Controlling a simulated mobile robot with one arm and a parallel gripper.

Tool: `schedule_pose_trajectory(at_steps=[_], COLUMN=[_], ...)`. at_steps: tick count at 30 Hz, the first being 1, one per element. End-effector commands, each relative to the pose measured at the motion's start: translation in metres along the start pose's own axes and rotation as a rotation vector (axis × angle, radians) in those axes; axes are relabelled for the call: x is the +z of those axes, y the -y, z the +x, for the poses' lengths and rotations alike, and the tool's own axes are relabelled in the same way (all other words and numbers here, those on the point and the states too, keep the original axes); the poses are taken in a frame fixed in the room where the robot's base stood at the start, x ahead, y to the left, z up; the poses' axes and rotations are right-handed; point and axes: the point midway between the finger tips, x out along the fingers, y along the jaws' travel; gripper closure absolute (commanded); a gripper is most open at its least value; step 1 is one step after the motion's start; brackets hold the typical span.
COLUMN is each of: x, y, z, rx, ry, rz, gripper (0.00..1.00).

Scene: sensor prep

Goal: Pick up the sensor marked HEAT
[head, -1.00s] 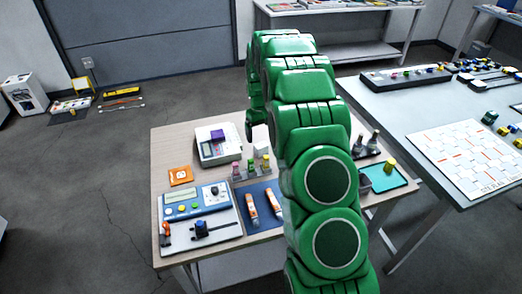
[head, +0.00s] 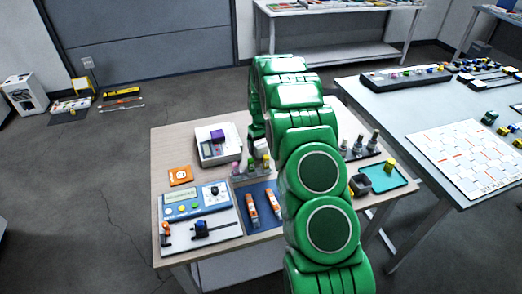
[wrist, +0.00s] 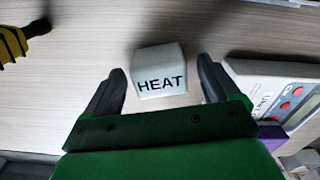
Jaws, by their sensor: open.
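The sensor marked HEAT (wrist: 160,72) is a small white block with black lettering. In the wrist view it stands on the light wooden table, centred just beyond and between my fingertips. My gripper (wrist: 162,88) is open, one dark finger on each side of the block, with visible gaps. I cannot tell how high the fingertips are above the table. In the head view my green arm reaches over the table, and the sensor is hidden behind it. My gripper (head: 258,135) is only partly visible there.
A white device with a purple block (head: 217,146) is close to my gripper; its red-buttoned panel (wrist: 280,98) is right of the fingers in the wrist view. A yellow-black tool (wrist: 22,40) lies at upper left. Small coloured-top bottles (head: 252,166) stand in front.

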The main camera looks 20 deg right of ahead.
Motion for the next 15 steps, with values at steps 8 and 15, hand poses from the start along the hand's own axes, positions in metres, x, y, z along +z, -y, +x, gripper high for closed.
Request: schedule_pose_trajectory(at_steps=[8, 15], x=[-0.001, -0.001], y=[0.0, 0.0], z=[0.021, 0.021], rx=[0.001, 0.001], ry=[-0.003, -0.003], rz=[0.0, 0.0], gripper=[0.11, 0.24])
